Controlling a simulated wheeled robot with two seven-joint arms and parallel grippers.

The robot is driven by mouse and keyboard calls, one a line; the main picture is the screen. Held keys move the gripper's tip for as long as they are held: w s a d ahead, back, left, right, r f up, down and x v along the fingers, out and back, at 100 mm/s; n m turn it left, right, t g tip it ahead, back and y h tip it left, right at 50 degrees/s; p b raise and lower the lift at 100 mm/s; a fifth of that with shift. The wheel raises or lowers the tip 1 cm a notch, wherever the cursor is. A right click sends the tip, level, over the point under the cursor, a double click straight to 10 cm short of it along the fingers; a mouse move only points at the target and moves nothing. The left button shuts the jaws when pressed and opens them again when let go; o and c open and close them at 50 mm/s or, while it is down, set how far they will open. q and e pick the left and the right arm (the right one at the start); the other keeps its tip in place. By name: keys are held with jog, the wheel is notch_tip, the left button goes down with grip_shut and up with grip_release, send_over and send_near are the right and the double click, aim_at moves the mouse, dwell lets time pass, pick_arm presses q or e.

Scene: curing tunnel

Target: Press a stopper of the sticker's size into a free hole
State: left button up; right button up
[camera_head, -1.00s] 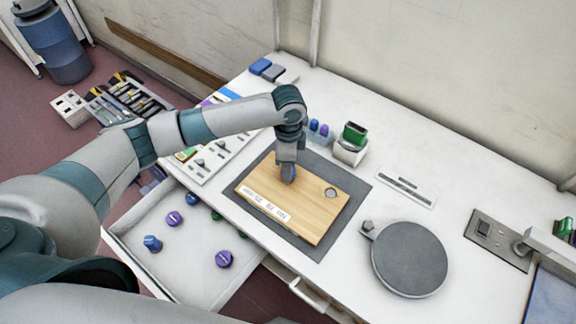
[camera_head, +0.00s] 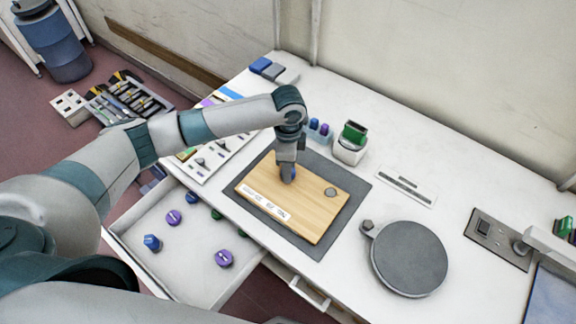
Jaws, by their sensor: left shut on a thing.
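A wooden board (camera_head: 305,211) lies on a dark grey mat (camera_head: 345,178) on the table. A white sticker (camera_head: 266,204) with small print, too small to read, runs along its front edge. A round grey hole or plug (camera_head: 331,192) shows at its right. My left gripper (camera_head: 288,177) points down at the board's upper left part and is shut on a blue stopper (camera_head: 293,172), mostly hidden by the fingers. Whether the stopper sits in a hole is hidden. Purple stoppers (camera_head: 224,258) and blue stoppers (camera_head: 152,242) lie in the open drawer (camera_head: 190,278). My right gripper is not in view.
A round dark plate (camera_head: 409,258) is at the right. The table between them is mostly clear.

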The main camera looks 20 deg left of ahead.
pick_arm(q)
jog(key=shift+f, duration=0.45)
dwell(0.3)
jog(key=o, duration=1.5)
jog(key=shift+r, duration=0.1)
jog(key=shift+r+p, duration=0.4)
jog(key=shift+p, duration=0.1)
notch_tip(320, 180, up, 4)
jog(key=p, duration=0.4)
jog(key=shift+r+p, duration=0.55)
jog(key=shift+r, duration=0.45)
